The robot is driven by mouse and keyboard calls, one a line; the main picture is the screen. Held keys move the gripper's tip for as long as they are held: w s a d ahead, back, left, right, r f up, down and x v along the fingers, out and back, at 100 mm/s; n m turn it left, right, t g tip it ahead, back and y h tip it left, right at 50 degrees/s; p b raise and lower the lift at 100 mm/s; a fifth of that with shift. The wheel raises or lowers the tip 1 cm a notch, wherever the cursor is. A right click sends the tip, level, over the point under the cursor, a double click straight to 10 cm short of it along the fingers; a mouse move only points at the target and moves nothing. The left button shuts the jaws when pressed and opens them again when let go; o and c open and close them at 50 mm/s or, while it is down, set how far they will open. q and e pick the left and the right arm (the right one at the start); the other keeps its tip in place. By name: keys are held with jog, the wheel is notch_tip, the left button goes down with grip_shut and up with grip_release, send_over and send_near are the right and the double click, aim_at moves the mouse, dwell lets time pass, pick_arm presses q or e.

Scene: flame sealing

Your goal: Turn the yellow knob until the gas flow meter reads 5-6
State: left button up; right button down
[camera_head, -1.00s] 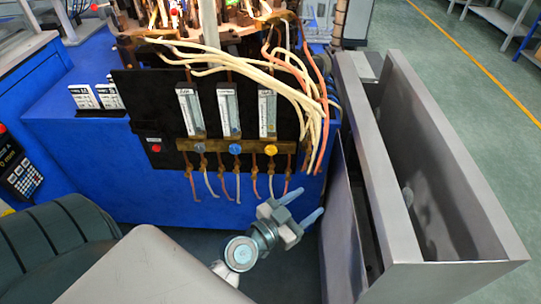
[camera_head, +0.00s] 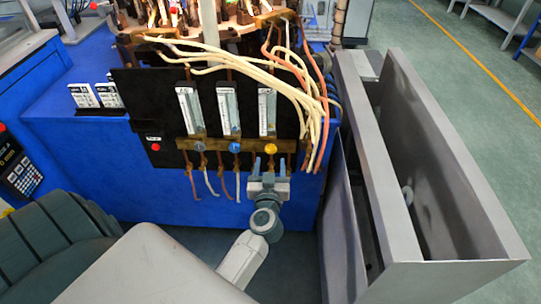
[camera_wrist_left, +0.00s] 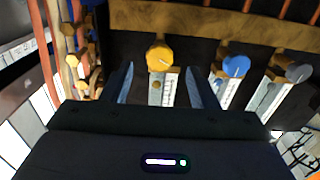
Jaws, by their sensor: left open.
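The yellow knob (camera_head: 271,148) is the rightmost of three knobs on the brass bar of the black panel. Its gas flow meter (camera_head: 267,112) is the upright scale tube above it; the reading is too small to tell. My left gripper (camera_head: 269,166) is open just below and in front of the yellow knob, its fingers pointing up at it. In the left wrist view the yellow knob (camera_wrist_left: 159,58) lies between and beyond the two blue fingertips (camera_wrist_left: 158,80), apart from them. My right gripper is not in view.
A blue knob (camera_head: 235,148) and a grey knob (camera_head: 200,148) sit to the left on the brass bar (camera_head: 218,146). Pale and orange hoses (camera_head: 300,85) hang close above and right of the meters. A grey metal trough (camera_head: 400,180) stands at the right.

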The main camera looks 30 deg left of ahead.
aim_at(271, 151)
pick_arm(q)
jog(key=shift+x, duration=2.05)
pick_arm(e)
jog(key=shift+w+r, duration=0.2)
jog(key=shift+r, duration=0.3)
pick_arm(q)
jog(key=c, duration=1)
